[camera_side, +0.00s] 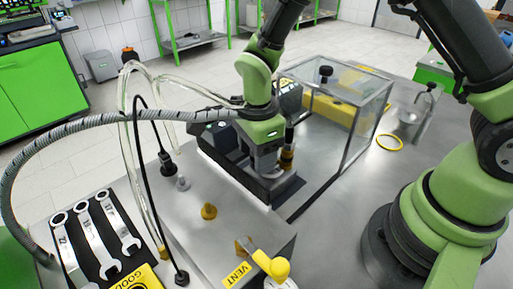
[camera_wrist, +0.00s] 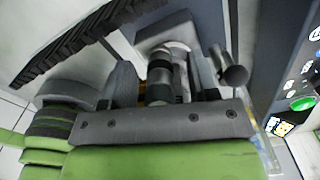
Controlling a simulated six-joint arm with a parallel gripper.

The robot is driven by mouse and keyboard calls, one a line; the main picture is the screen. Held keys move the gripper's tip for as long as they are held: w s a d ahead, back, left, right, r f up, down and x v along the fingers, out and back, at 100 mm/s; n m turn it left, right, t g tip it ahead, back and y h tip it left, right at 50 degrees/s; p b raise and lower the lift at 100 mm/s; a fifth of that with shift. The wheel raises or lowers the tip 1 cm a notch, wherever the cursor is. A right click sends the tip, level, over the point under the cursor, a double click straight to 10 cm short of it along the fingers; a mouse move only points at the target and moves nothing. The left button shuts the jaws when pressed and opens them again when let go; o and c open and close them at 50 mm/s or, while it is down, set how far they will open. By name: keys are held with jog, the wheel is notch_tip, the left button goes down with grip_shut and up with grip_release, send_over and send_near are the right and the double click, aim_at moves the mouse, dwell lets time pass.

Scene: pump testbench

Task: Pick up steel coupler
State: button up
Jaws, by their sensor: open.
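My gripper (camera_side: 267,168) points down over the dark block of the testbench in the side view. In the wrist view its fingers (camera_wrist: 165,85) stand apart on either side of a steel-grey cylinder with dark bands (camera_wrist: 160,78), which looks like the steel coupler. I cannot tell whether either finger touches it. In the side view my gripper hides most of this spot. A black and brass-coloured upright part (camera_side: 288,155) stands close at my gripper's right.
A clear-walled box (camera_side: 358,125) stands just right of my gripper. Clear hoses (camera_side: 135,110) and a ribbed grey hose (camera_side: 75,137) arch at left. Wrenches (camera_side: 92,240) lie front left. A yellow valve handle (camera_side: 271,264) is at the front. A yellow ring (camera_side: 389,142) lies at right.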

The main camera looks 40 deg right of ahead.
grip_shut()
jog(key=shift+r, duration=0.1)
